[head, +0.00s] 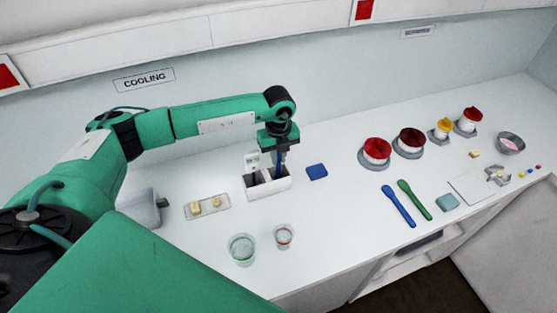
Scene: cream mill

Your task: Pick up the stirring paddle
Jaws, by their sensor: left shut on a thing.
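My left gripper (279,149) is over the white two-part holder (270,188) at the middle of the counter. It is shut on a thin, dark upright thing, which looks like the handle of the stirring paddle (281,161). The lower end of this paddle is hidden by the holder's wall, and I cannot tell whether it touches the bottom. Another upright thing (252,163), pale at the top and dark below, stands in the holder's left part. My right gripper is not in view.
Right of the holder lie a blue block (317,172), a blue spatula (398,206) and a green spatula (414,199). Two glasses (242,249) (284,236) stand in front. A tray (208,207) is to the left. Red-topped pots (376,151) stand further right.

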